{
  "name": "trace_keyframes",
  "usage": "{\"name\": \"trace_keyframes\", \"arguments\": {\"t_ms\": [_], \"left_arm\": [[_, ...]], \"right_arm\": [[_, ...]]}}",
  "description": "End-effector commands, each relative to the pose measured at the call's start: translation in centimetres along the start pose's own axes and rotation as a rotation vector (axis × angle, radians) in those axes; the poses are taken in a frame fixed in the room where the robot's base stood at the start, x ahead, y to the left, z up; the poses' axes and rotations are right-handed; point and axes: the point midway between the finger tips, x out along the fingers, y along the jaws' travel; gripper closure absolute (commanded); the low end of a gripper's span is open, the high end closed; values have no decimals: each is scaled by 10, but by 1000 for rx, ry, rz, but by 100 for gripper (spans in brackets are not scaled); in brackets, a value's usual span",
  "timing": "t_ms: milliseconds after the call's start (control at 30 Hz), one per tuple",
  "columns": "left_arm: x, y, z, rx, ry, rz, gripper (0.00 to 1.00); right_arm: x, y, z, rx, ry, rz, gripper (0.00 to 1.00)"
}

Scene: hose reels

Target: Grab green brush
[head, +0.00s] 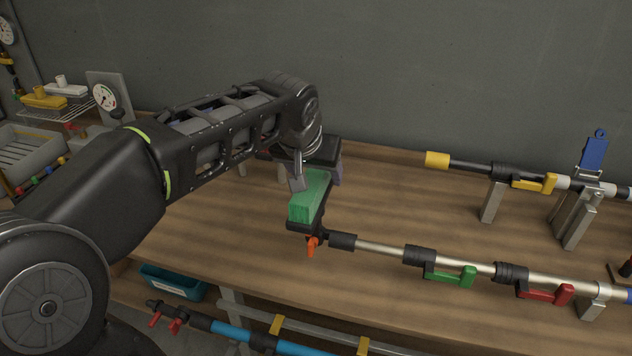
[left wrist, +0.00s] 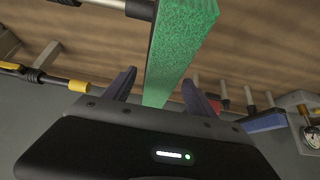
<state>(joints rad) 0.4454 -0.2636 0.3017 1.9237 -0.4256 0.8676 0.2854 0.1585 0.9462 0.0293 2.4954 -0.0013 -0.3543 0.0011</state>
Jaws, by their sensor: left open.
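The green brush (head: 310,196) is a block of green bristles on a dark head, at the end of a long pole (head: 385,249) lying above the wooden bench. My left gripper (head: 317,178) is at the far end of the brush head, its fingers open on either side of it. In the left wrist view the green bristles (left wrist: 180,50) run down between the two open fingers (left wrist: 160,88), with a gap visible on each side. The far part of the brush is hidden by my gripper. My right gripper is in neither view.
The pole carries an orange lever (head: 312,246), a green clip (head: 455,277) and a red clip (head: 545,294). A yellow-tipped pole (head: 437,159) rests on metal stands at the right. A blue pole (head: 235,333) lies below the bench edge, near a teal bin (head: 172,283).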

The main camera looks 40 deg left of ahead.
Motion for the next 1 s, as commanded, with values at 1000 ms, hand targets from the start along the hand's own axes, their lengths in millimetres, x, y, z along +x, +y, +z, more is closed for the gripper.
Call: {"name": "trace_keyframes", "arguments": {"t_ms": [1000], "left_arm": [[2,0,0,0,0,0,66]], "right_arm": [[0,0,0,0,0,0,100]]}}
